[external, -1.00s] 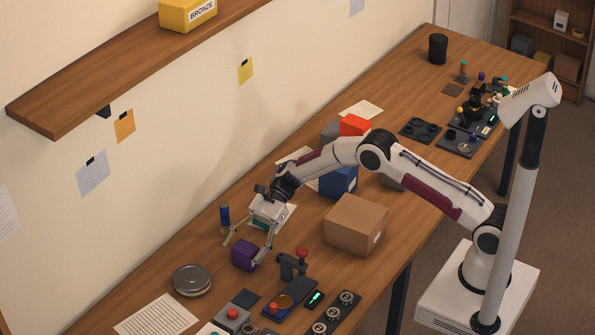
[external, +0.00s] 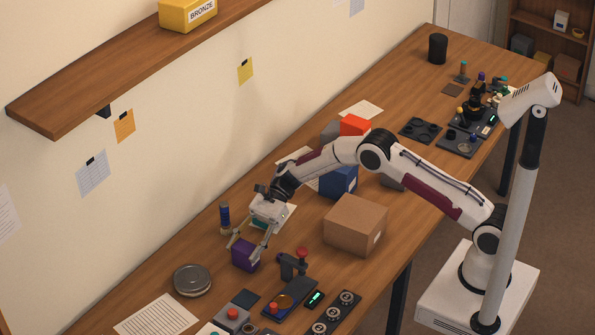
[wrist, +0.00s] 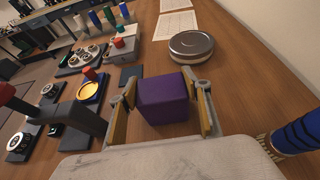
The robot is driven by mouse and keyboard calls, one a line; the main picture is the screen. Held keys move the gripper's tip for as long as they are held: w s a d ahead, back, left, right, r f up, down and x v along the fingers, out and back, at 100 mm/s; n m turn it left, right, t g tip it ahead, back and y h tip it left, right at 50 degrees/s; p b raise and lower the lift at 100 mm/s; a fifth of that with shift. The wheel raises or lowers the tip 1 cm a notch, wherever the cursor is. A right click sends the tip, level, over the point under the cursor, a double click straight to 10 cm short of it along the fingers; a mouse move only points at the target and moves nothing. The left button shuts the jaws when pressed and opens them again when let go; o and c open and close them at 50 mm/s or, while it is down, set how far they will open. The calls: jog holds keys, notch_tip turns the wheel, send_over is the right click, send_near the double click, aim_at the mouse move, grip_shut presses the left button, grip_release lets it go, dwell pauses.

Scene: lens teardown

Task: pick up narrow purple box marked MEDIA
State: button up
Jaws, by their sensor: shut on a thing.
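The purple box (external: 245,254) stands on the wooden table; no MEDIA label is readable on the sides that show. In the wrist view the purple box (wrist: 164,98) sits between the two fingers. My gripper (external: 248,247) reaches down to it, with one finger on each side. In the wrist view my gripper (wrist: 166,110) is shut on the box. The box appears to rest on the table still; I see no clear gap under it.
A round metal tin (external: 192,280) lies to the left of the box. A dark device with a red knob (external: 293,263) stands close on the right. A blue cylinder (external: 225,218) stands behind. A cardboard box (external: 355,225) is farther right. Bare table (external: 215,255) lies between tin and box.

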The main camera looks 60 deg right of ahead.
aim_at(244, 247)
jog(key=shift+r, duration=4.95)
